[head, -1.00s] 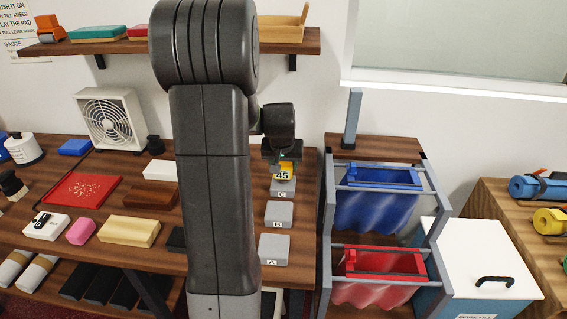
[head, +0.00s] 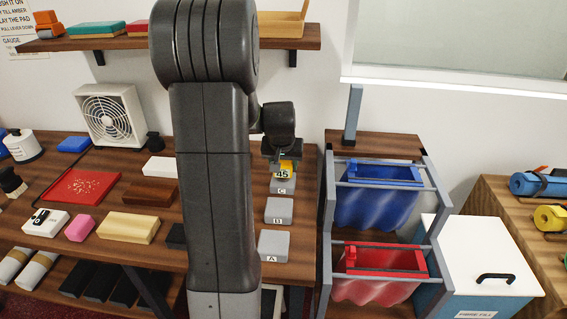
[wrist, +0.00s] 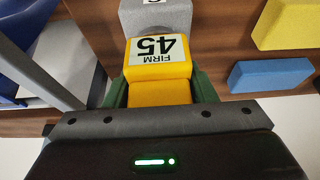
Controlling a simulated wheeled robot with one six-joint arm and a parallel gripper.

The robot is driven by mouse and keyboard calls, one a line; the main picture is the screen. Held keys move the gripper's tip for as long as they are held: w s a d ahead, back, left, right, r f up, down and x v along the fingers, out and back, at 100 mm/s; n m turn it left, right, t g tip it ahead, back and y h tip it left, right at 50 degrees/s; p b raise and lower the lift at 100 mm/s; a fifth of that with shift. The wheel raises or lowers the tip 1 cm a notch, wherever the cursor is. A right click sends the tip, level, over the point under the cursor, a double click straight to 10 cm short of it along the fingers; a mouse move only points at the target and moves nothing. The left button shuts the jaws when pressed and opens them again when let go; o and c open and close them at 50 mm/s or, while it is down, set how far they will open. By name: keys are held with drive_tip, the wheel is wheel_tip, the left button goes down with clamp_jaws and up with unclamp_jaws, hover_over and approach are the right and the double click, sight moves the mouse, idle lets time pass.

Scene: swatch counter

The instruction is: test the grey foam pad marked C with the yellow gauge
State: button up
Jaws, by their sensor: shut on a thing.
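The yellow gauge (wrist: 158,88) is held between the dark green fingers of my gripper (wrist: 160,92), which is shut on it. Its face reads "45" and "FIRM". Grey pads B (head: 279,208) and A (head: 274,243) lie nearer in the same row.
A rack with a blue bin (head: 372,177) and a red bin (head: 378,262) stands right of the counter. In the wrist view, a blue block (wrist: 270,74) and a yellow block (wrist: 290,24) lie to the right. My arm hides the counter's middle.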

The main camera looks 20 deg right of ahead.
drive_tip(key=shift+f+b, duration=0.4)
drive_tip(key=shift+f, duration=0.1)
idle(1.3)
drive_tip(key=shift+r+p, duration=2.45)
drive_tip(key=shift+r, duration=1.15)
drive_tip(key=shift+f, duration=0.1)
